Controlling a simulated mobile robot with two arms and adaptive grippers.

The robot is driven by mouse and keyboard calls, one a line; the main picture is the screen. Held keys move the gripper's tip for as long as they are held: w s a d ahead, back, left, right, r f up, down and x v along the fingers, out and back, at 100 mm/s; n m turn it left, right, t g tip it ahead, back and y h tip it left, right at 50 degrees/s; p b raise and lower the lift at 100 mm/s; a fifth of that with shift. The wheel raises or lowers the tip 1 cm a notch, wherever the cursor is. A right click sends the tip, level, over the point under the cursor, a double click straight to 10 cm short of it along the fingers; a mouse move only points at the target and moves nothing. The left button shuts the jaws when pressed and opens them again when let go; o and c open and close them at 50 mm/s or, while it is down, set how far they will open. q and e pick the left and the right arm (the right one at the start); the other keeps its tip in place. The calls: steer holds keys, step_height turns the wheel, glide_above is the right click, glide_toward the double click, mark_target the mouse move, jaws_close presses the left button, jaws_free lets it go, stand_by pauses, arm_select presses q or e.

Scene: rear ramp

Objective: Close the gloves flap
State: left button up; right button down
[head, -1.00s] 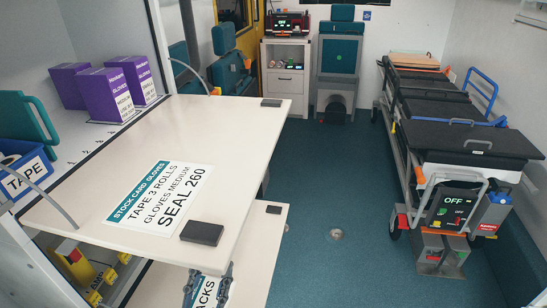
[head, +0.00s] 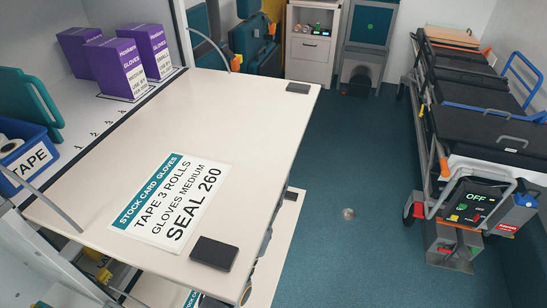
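The gloves flap (head: 255,115) is a large cream panel lying lowered, roughly level, in front of the gloves shelf. It carries a stock card (head: 172,203) reading gloves and seal 260, plus two dark pads (head: 214,253) near its outer edge. Thin grey stays run up from its sides. Purple glove boxes (head: 114,70) stand on the shelf behind it. Small dark parts of my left gripper (head: 247,291) seem to show under the flap's near outer edge, mostly hidden by it. I cannot tell its opening or whether it touches the flap. My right gripper is not in view.
A second pale flap (head: 281,228) hangs open below. A blue tape bin (head: 28,158) and a teal board (head: 30,100) are at the left on the shelf. A stretcher (head: 490,130) stands along the right wall. Teal floor (head: 365,170) between is clear.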

arm_select(q)
steer(key=shift+x, duration=1)
steer(key=shift+w+d+r, duration=0.15)
steer(key=shift+c, duration=0.8)
jaws_close()
